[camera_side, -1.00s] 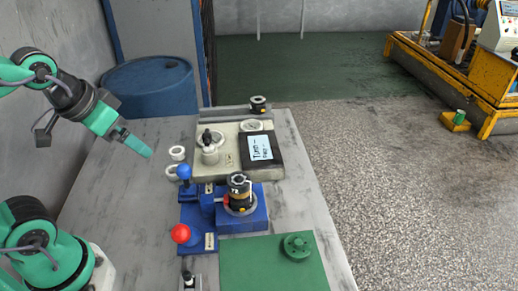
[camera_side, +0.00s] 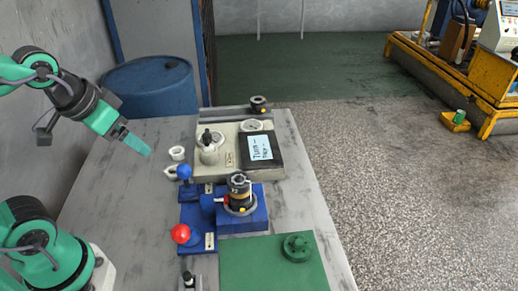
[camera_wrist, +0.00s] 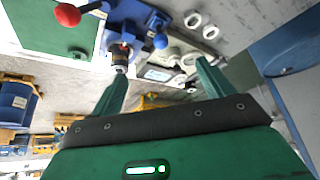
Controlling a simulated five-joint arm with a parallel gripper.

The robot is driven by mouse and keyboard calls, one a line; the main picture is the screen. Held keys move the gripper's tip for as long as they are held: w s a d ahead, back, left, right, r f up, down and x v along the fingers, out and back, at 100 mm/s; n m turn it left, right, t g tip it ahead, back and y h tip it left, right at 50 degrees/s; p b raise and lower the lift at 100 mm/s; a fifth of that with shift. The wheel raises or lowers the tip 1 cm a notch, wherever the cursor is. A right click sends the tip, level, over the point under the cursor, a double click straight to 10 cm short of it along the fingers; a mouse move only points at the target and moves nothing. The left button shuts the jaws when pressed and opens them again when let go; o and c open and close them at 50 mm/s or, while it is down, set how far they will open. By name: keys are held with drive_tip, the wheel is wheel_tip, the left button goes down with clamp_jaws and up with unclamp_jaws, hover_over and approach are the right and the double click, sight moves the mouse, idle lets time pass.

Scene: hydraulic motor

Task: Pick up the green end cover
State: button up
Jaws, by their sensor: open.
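The green end cover (camera_side: 297,247) is a round flanged part with a raised hub. It lies on the green mat (camera_side: 250,275) at the front right of the table in the side view. My gripper (camera_side: 138,145) is in the air at the left of the table, well apart from the cover. In the wrist view, my gripper (camera_wrist: 162,68) shows two green fingers spread apart with nothing held between them.
A blue fixture (camera_side: 228,222) with a red knob (camera_side: 180,234) and a black motor part (camera_side: 239,188) stands left of and behind the cover. A beige station with a screen (camera_side: 260,147) is farther back. White rings (camera_side: 177,153) lie nearby. A blue barrel (camera_side: 150,88) stands beyond the table.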

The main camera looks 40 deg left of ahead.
drive_tip(key=w, duration=0.1)
drive_tip(key=m+g, duration=0.6)
drive_tip(key=m, duration=1.6)
hover_over(299, 240)
drive_tip(key=f, duration=1.5)
drive_tip(key=shift+a+f, duration=0.3)
drive_tip(key=shift+f, duration=0.1)
drive_tip(key=shift+d+f, duration=0.4)
drive_tip(key=shift+f, duration=1.25)
drive_tip(key=shift+f, duration=0.1)
